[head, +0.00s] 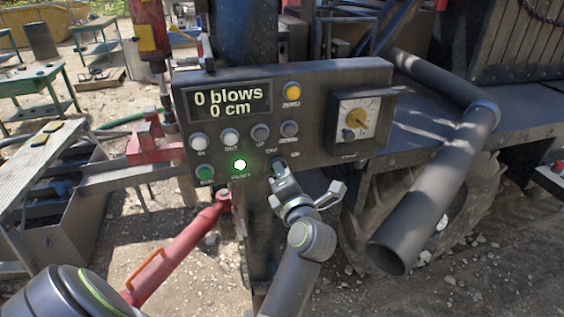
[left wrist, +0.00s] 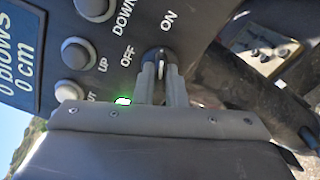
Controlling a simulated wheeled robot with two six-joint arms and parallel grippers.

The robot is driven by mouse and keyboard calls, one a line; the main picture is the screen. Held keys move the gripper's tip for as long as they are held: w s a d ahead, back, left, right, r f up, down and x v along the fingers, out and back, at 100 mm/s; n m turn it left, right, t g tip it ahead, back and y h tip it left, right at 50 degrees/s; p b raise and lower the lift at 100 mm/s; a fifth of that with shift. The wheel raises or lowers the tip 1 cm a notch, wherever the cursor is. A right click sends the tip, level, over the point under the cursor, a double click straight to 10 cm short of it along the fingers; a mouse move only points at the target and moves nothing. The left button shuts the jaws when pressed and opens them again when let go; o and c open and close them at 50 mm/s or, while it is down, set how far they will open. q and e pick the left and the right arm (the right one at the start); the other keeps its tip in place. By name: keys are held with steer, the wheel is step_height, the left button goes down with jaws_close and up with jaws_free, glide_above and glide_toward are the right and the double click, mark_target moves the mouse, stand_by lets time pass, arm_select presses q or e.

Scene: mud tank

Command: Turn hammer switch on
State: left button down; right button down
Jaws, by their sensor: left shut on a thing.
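The hammer switch (left wrist: 161,56) is a small toggle with a dark base, between the OFF and ON labels on the grey control panel (head: 330,75). In the left wrist view, the two fingers of my left gripper (left wrist: 161,90) stand on either side of its lever, shut on it. In the head view, my left gripper (head: 281,178) reaches the panel's lower edge from below and covers most of the switch. I cannot tell which way the lever is tilted. My right gripper is not in view.
The panel's display (head: 228,103) reads "0 blows 0 cm". A green lamp (head: 239,165) is lit left of the switch. Several push buttons and a dial (head: 359,115) are close by. A large grey pipe (head: 425,200) is to the right, a red cylinder (head: 180,245) lower left.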

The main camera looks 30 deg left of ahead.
arm_select(q)
steer(key=shift+m+p, duration=0.6)
steer(key=shift+p, duration=0.05)
steer(key=c, duration=1.6)
jaws_free()
steer(key=shift+o, duration=0.6)
